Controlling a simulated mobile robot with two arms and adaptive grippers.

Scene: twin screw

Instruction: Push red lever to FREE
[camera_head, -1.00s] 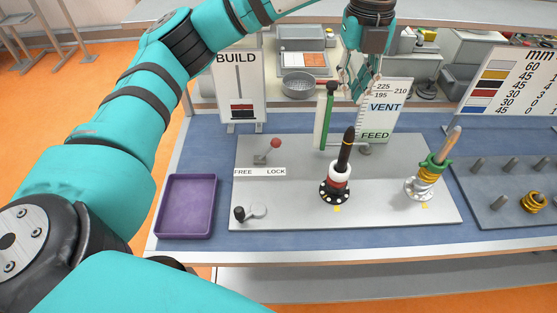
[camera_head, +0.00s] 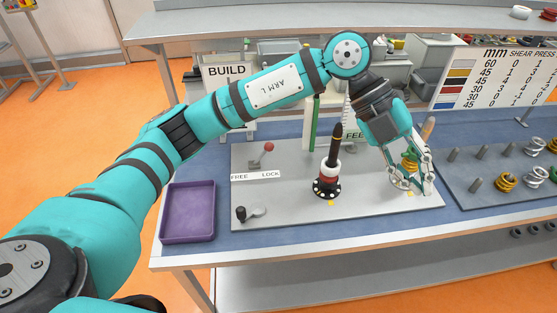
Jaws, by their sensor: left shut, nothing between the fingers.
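The red lever (camera_head: 268,147) has a red ball knob on a short grey stem on the grey plate. It leans to the right, over the LOCK side of the white FREE/LOCK label (camera_head: 255,176). My left arm reaches across above the plate. My left gripper (camera_head: 410,186) is shut at the right of the plate, well to the right of the lever. Its fingers overlap the right post with the yellow spring (camera_head: 409,164); I cannot tell whether they touch it. The lever is fully in view. My right gripper is not in view.
A black-tipped post (camera_head: 336,150) with white and red rings stands mid-plate, between gripper and lever. A black-knobbed crank (camera_head: 250,211) lies at front left. A purple tray (camera_head: 188,212) is left of the plate. A peg board with springs (camera_head: 490,190) is at right.

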